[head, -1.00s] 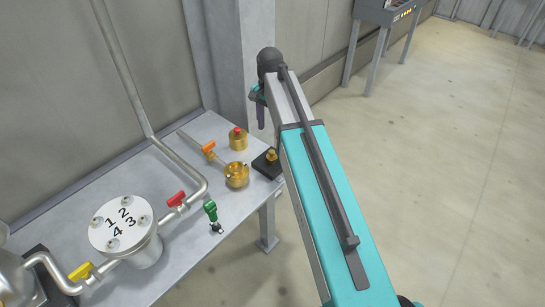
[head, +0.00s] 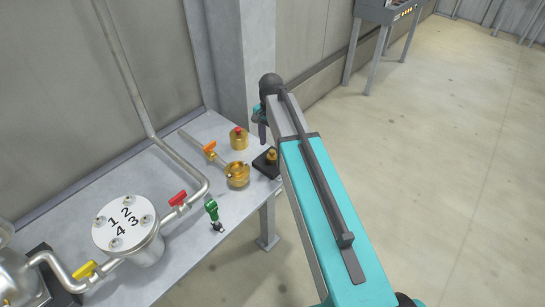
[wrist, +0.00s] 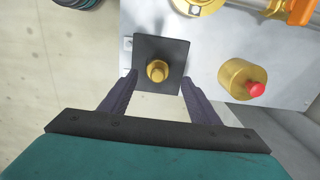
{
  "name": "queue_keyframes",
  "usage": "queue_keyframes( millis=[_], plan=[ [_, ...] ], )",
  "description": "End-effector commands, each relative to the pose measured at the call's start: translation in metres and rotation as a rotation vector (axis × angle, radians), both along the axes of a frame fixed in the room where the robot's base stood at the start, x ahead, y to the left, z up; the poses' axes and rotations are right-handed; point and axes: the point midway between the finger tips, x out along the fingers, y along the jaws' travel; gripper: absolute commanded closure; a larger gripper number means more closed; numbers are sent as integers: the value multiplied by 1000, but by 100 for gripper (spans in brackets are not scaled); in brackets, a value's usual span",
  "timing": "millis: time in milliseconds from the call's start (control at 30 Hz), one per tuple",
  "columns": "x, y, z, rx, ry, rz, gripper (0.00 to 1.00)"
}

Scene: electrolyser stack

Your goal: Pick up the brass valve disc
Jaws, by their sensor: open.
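The brass valve disc (head: 272,154), a small gold piece with a round knob, sits on a black square stand (head: 264,166) at the table's right end. In the wrist view the disc (wrist: 157,71) shows from above near the middle of the stand (wrist: 147,46). My gripper (wrist: 158,78) is open and empty. Its two dark fingers appear on either side of the disc in that view, apart from it. The height gap between fingertips and disc is hard to judge. In the head view my gripper (head: 262,132) is above and behind the stand, partly hidden by my arm.
A brass cylinder with a red button (head: 239,139) and an open brass valve body (head: 237,176) stand close by on the grey table (head: 180,240). A green-handled tool (head: 213,213) and a numbered vessel (head: 127,225) are farther left. A grey pillar (head: 245,60) rises behind.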

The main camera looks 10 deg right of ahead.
Motion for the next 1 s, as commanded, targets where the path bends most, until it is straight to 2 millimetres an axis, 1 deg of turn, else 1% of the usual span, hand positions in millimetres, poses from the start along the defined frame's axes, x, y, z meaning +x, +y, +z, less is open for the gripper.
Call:
queue_keyframes(
  millis=[233,367,567,800,1000],
  plan=[
    [0,-1,0,0,0,-1,44],
    [-1,-1,-5,0,1,-1,44],
    [-3,-3,-19,0,2,-1,44],
    [-4,-4,-40,0,1,-2,44],
    [-4,-4,-51,-1,1,-2,44]
  ],
)
